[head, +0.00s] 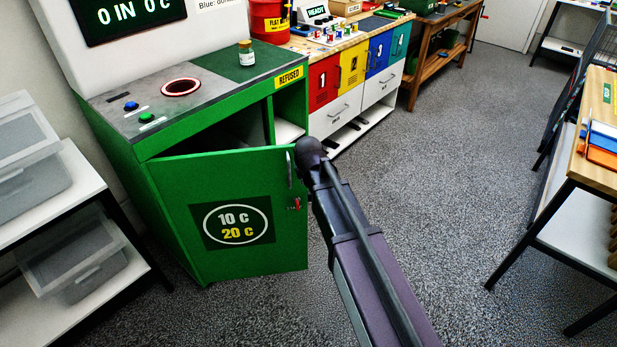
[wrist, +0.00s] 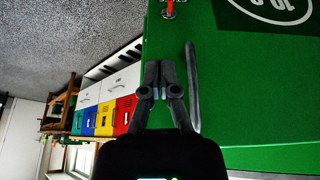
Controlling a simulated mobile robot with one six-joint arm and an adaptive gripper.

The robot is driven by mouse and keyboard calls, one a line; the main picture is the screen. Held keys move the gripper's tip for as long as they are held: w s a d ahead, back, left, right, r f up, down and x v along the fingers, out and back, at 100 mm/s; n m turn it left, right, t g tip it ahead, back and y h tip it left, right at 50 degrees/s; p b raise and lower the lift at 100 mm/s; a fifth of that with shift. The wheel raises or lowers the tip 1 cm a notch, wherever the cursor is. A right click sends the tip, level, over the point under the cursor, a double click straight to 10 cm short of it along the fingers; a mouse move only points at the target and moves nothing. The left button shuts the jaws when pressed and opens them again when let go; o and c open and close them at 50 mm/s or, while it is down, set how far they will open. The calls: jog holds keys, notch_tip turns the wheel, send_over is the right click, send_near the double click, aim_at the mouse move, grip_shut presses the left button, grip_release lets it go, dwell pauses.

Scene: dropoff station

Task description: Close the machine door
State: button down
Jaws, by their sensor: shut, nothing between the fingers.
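The green machine door (head: 210,180), marked 10 C and 20 C, stands partly open. It swings out from its left side, and the dark inside of the machine (head: 180,88) shows above it. A grey bar handle (head: 289,170) is upright near the door's free edge. In the wrist view the handle (wrist: 193,90) lies just right of my gripper (wrist: 159,66). My gripper is shut and empty, with its fingers together beside the door's edge and not around the handle. Whether it touches the door is unclear. In the head view my arm hides the fingers.
A red key or latch (head: 297,203) sits below the handle. A small jar (head: 246,53) stands on the machine's top. A shelf with clear bins (head: 75,250) stands at left, coloured lockers (head: 352,65) behind, and a wooden table (head: 600,120) at right. The grey floor between is clear.

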jog(key=shift+a+m, duration=0.1)
jog(key=shift+m, duration=0.2)
jog(key=shift+w+f, duration=0.1)
jog(key=shift+w, duration=0.05)
jog(key=b, duration=0.9)
send_over(301, 190)
jog(key=s, duration=0.2)
jog(key=shift+w+d+f, duration=0.1)
jog(key=shift+d+f, duration=0.05)
jog(key=shift+f, duration=2.1)
jog(key=shift+d+f, duration=0.15)
jog(key=shift+f, duration=2.1)
